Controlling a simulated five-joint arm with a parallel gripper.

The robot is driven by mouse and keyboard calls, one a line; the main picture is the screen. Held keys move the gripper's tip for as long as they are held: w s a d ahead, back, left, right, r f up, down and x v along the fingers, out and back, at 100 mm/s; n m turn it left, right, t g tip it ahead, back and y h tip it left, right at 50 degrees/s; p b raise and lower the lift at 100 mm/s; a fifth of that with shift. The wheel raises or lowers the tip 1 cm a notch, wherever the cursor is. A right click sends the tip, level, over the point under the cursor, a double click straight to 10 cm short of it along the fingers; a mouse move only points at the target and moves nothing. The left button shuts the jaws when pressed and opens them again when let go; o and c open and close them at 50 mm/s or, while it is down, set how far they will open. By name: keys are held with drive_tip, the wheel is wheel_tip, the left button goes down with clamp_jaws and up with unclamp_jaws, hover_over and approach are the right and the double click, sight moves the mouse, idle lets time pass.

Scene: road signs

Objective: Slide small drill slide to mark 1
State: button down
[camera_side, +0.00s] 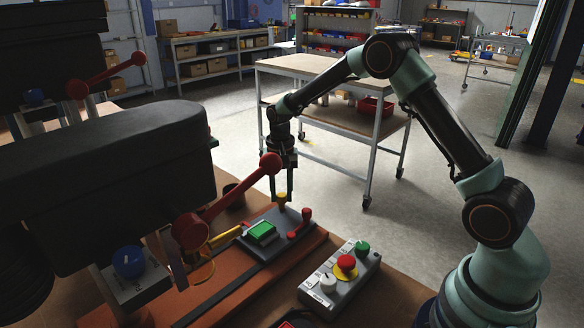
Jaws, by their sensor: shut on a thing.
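The small drill slide (278,243) looks like a dark plate on the orange-brown base at the lower centre. It carries a green block (262,230) and a red lever (299,224). A yellow knob (282,198) stands at its far edge. My gripper (283,194) points straight down, and its fingers are shut on the yellow knob. I cannot make out mark 1 or any numbered scale in this view.
A large dark drill machine (110,160) fills the left, and its red-knobbed handle (270,163) reaches close to my gripper's left. A grey control box (340,275) with red, green and white controls sits right of the slide. A wheeled table (300,66) stands behind.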

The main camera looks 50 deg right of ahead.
drive_tip(key=shift+r, duration=0.1)
drive_tip(key=a, duration=1.6)
drive_tip(key=shift+a, duration=0.35)
drive_tip(key=c, duration=0.5)
unclamp_jaws()
drive_tip(key=shift+d, duration=0.1)
